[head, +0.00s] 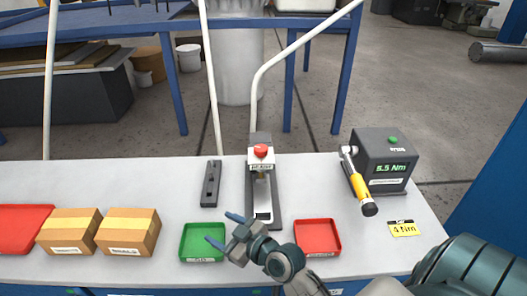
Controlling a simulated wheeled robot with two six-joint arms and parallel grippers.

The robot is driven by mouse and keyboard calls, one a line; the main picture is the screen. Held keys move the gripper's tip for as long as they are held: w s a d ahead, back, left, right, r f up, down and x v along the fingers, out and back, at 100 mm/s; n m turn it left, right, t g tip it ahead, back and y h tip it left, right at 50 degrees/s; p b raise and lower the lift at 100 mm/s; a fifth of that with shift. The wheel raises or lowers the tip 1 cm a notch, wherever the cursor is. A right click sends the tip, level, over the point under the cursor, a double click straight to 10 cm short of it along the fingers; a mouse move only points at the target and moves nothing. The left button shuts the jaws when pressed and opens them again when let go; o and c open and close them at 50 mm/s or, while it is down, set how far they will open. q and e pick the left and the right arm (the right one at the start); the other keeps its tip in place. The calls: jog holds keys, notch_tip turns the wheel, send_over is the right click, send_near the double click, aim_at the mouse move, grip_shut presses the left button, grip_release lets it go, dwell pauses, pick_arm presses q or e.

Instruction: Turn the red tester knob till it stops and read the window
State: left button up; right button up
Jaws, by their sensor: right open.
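The red tester knob (261,151) sits on top of an upright tester (262,190) at the back middle of the bench. A small pale plate with dark marks (261,167) shows just below the knob; its marks are too small to read. My right gripper (224,230) is open and empty, in front of the tester and to its left, by the green tray. It is apart from the knob, its fingers pointing left. My left gripper is not in view.
A green tray (184,257) and red tray (338,237) flank my right gripper. A grey box (371,166) reads 5.5 Nm, with a yellow-handled wrench (358,184) against it. A 4 Nm card (404,229), dark bar (211,184) and two cartons (130,232) lie around.

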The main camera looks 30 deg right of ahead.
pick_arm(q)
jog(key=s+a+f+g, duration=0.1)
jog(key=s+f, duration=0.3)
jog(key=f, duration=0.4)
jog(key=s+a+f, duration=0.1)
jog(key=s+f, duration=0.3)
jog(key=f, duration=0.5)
pick_arm(e)
jog(key=w+d+r+m+t+h, duration=0.7)
jog(key=w+d+r+h, duration=0.1)
jog(key=w+r+h, duration=0.25)
jog(key=m+g+h, duration=1)
jog(key=g, duration=0.2)
send_near(263, 145)
jog(key=p+x, duration=0.3)
jog(key=x, duration=0.6)
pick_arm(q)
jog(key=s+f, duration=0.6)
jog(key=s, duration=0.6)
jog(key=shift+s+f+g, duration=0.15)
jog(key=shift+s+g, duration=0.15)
pick_arm(e)
jog(key=shift+w+d+f, duration=0.1)
jog(key=shift+w+d, duration=0.2)
jog(key=shift+d, duration=0.15)
jog(key=c, duration=1)
